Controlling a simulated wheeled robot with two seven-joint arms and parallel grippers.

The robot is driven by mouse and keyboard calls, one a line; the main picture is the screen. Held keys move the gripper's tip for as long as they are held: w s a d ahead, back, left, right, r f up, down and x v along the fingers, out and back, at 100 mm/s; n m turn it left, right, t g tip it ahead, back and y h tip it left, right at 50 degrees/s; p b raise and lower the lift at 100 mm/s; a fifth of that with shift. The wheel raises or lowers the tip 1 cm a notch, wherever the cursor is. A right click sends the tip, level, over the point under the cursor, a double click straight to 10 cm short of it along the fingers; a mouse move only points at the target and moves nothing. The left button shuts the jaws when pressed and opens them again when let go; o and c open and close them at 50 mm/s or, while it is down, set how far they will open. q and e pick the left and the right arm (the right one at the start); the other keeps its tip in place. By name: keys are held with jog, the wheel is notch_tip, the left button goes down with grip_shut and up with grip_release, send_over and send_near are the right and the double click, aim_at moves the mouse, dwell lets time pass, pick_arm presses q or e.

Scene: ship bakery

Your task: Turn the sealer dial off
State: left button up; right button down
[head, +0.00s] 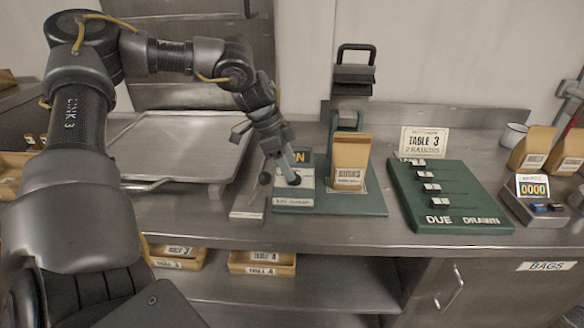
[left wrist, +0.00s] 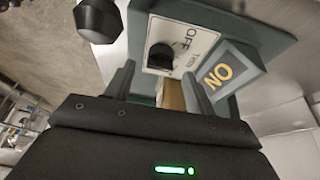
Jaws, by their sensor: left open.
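The sealer (head: 375,205) is a green base with an upright at the back and a raised black-handled head (head: 353,75). Its dial (left wrist: 160,57) is a black knob on a pale plate marked OFF, near the top in the left wrist view. Beside it an ON sign (left wrist: 218,75) shows yellow letters. A tan paper bag (head: 350,160) stands upright on the base. My left gripper (head: 287,172) is open and points down at the dial plate; its fingers (left wrist: 160,88) sit either side below the knob, apparently empty. In the head view the gripper largely hides the dial. My right gripper is not seen.
A black ball-ended lever (head: 265,178) sticks up just left of the dial. A metal tray (head: 175,145) lies left. A green DUE/DRAWN board (head: 450,195) and a counter reading 0000 (head: 535,205) stand right. Crates (head: 262,262) sit on the shelf below.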

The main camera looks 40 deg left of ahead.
pick_arm(q)
jog(key=shift+x, duration=0.8)
jog(key=shift+d+f, duration=0.1)
jog(key=shift+f, duration=0.1)
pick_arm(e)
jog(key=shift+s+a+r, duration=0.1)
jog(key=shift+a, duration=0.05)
pick_arm(q)
jog(key=c, duration=1)
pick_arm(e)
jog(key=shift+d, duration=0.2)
